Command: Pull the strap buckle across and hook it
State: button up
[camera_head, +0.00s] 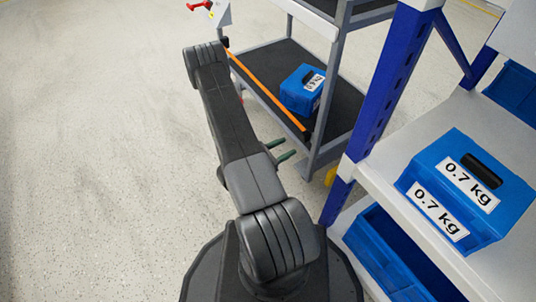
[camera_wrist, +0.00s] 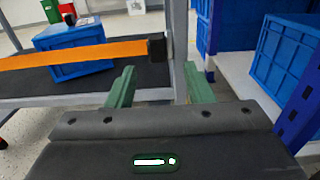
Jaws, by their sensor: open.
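An orange strap (camera_head: 265,88) stretches across the open side of the grey cart, and it also shows in the wrist view (camera_wrist: 70,53). Its right end meets a black buckle (camera_wrist: 157,46) beside the cart's grey corner post (camera_wrist: 178,40). I cannot tell whether the buckle is hooked there. My gripper (camera_wrist: 160,75) is open, its two green fingers apart and nothing between them. The buckle and post appear beyond the gap between the fingertips. In the head view my gripper (camera_head: 281,151) is just outside the cart, near the strap's lower end.
A blue labelled box (camera_head: 303,90) sits on the cart's dark shelf (camera_head: 268,62) behind the strap. A blue-posted rack (camera_head: 388,80) stands close on the right, with a blue 0.7 kg box (camera_head: 465,195) on its shelf. The floor (camera_head: 100,150) to the left is clear.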

aim_at(303, 138)
jog(key=p+v, duration=0.1)
jog(key=v, duration=0.5)
jog(key=shift+s+a, duration=0.15)
jog(key=shift+s, duration=0.05)
dwell(0.5)
jog(key=shift+b+x, duration=1.4)
jog(key=shift+x, duration=5)
jog(key=shift+w, duration=0.15)
jog(key=shift+r, duration=0.1)
